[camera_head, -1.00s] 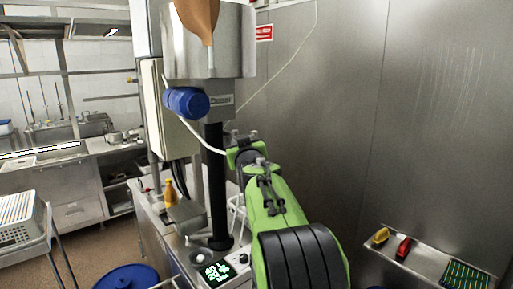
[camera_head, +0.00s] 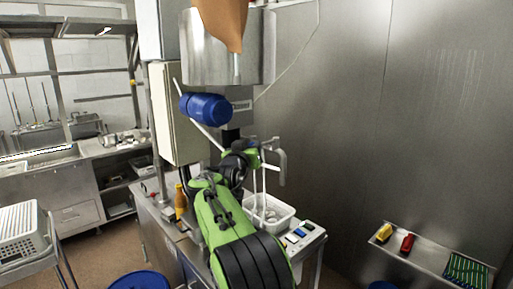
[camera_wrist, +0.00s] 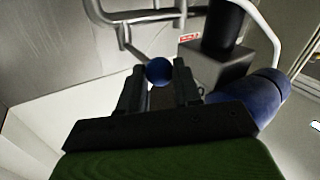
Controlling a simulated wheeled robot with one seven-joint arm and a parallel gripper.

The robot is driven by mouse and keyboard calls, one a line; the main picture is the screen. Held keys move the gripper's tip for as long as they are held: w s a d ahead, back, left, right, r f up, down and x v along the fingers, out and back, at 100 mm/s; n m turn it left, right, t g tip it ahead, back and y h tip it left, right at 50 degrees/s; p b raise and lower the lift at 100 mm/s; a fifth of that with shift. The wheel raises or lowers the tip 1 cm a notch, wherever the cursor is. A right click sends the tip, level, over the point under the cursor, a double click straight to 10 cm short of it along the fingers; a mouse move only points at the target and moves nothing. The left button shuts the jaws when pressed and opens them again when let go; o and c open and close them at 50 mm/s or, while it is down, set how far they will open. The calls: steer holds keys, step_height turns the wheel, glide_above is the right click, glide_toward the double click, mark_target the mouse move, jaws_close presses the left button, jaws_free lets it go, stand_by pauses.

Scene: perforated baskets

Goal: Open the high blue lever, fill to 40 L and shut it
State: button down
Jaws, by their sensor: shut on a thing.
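In the wrist view a round blue knob (camera_wrist: 159,71) sits between the two dark fingers of my gripper (camera_wrist: 158,84), which is shut on it. The motor also shows at the right of the wrist view (camera_wrist: 252,100). The control panel (camera_head: 303,240) shows coloured buttons. My arm hides its lit display, so no litre reading can be seen.
A white basket (camera_head: 280,228) stands on the machine's counter behind my arm. A yellow bottle (camera_head: 181,201) stands to its left. A steel shelf (camera_head: 418,254) with yellow and red items is on the right wall. A white perforated basket (camera_head: 20,238) is at far left.

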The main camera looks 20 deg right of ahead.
steer(key=c, duration=1.2)
jaws_free()
steer(key=shift+c, duration=0.2)
steer(key=o, duration=0.5)
steer(key=shift+w, duration=0.15)
steer(key=shift+c, duration=0.2)
steer(key=b+v, duration=0.5)
steer(key=v, duration=1.1)
